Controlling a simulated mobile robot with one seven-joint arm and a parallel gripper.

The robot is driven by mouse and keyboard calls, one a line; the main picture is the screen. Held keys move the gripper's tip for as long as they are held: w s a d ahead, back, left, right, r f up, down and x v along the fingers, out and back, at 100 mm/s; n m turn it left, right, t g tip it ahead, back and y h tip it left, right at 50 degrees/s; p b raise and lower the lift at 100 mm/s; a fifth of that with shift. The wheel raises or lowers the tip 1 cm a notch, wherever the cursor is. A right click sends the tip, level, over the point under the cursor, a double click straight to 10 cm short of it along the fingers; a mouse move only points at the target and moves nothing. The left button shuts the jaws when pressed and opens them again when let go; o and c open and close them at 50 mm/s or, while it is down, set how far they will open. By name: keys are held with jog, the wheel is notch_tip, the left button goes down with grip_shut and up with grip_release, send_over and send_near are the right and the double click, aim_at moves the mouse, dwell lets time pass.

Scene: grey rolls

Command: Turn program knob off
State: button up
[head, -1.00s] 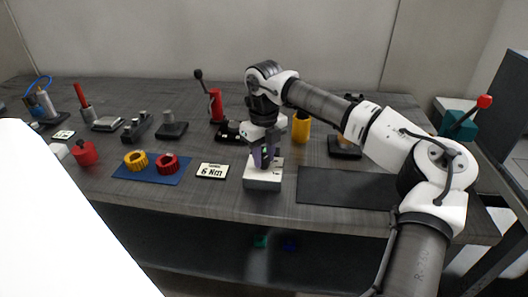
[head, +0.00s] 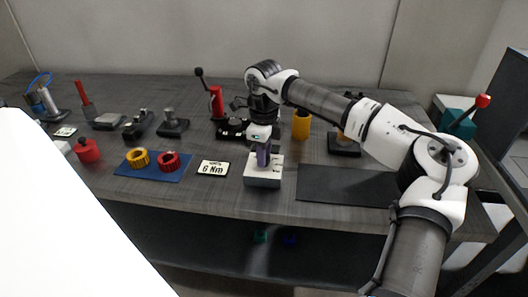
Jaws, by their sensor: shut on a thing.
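A small white-topped box (head: 262,181) with a grey base stands near the front edge of the bench, at the middle of the head view. My gripper (head: 262,162) points down onto the top of this box. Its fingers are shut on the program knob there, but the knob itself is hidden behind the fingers. Any markings around the knob are too small to read.
A card reading "6 Nm" (head: 212,168) lies left of the box. Further left is a blue mat (head: 135,173) with a yellow ring (head: 138,157) and a red ring (head: 168,161). A dark mat (head: 345,184) lies right. A yellow cylinder (head: 301,125) and red-handled tool (head: 216,101) stand behind.

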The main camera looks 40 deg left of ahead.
dwell(0.3)
jog(key=o, duration=1)
jog(key=shift+c, duration=0.2)
notch_tip(320, 180, up, 14)
jog(key=shift+b, duration=0.3)
jog(key=shift+f, duration=0.1)
